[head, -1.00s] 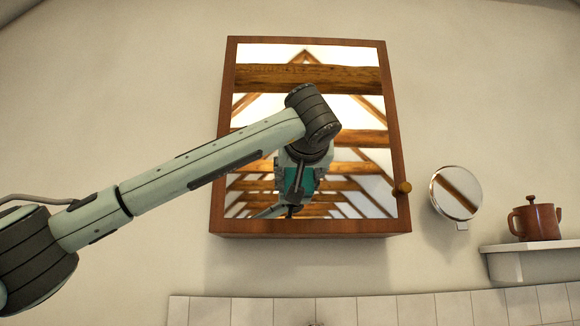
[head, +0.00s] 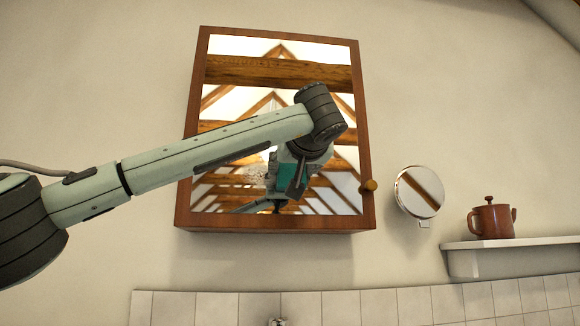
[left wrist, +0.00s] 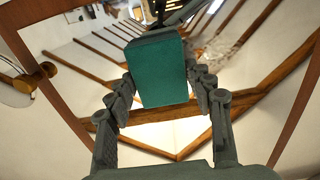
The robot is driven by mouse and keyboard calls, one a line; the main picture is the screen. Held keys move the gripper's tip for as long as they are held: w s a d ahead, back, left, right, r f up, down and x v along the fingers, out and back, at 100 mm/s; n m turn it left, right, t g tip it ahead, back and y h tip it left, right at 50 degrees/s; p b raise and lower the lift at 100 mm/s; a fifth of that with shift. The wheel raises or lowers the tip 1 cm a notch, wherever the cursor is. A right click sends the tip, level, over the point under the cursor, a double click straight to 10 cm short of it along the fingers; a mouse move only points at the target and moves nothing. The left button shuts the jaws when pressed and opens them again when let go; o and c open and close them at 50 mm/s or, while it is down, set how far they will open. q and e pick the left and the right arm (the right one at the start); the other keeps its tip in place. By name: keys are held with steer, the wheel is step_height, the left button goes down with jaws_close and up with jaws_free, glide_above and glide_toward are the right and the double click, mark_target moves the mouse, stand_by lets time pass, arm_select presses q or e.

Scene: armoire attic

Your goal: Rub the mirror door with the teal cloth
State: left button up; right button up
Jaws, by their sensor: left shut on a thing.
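The mirror door (head: 230,105) fronts a brown wooden wall cabinet and reflects roof beams. A round knob (head: 369,185) sits at its lower right. My left gripper (head: 292,178) is in front of the door's lower middle, partly hidden by its own wrist. It is shut on the teal cloth (left wrist: 162,75), which shows as a thick block between the fingers in the left wrist view. A hazy speckled patch (head: 257,175) shows on the glass just left of the gripper; it also shows in the left wrist view (left wrist: 232,45). I cannot tell whether the cloth touches the glass.
A round shaving mirror (head: 419,192) is on the wall right of the cabinet. A brown pot (head: 491,218) stands on a white shelf (head: 510,243) farther right. White tiles (head: 350,306) run below, with a small metal fitting (head: 278,322) at the bottom edge.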

mark_target(240, 170)
arm_select(q)
steer(key=shift+s+a+f+b, duration=0.15)
steer(key=shift+a+b, duration=0.1)
steer(key=shift+a, duration=0.6)
steer(key=shift+s+a+r+b, duration=0.1)
steer(key=shift+s+a+b, duration=0.1)
steer(key=shift+a, duration=0.6)
steer(key=shift+s+a+f+b, duration=0.15)
steer(key=shift+a+b, duration=0.1)
steer(key=shift+a, duration=0.6)
steer(key=shift+s+a+r+b, duration=0.1)
steer(key=shift+s+a+b, duration=0.15)
steer(key=shift+a, duration=1.15)
steer(key=shift+s+a+r+b, duration=0.15)
steer(key=shift+s+a, duration=0.1)
steer(key=shift+a, duration=1.15)
steer(key=shift+f, duration=0.1)
steer(key=shift+s+d+f+b, duration=0.15)
steer(key=shift+s+b, duration=0.2)
steer(key=shift+s, duration=0.3)
steer(key=shift+s+d+b, duration=0.25)
steer(key=shift+s+b, duration=0.1)
steer(key=shift+s, duration=0.8)
steer(key=shift+s+d+b, duration=0.25)
steer(key=shift+s+b, duration=0.1)
steer(key=shift+s, duration=0.8)
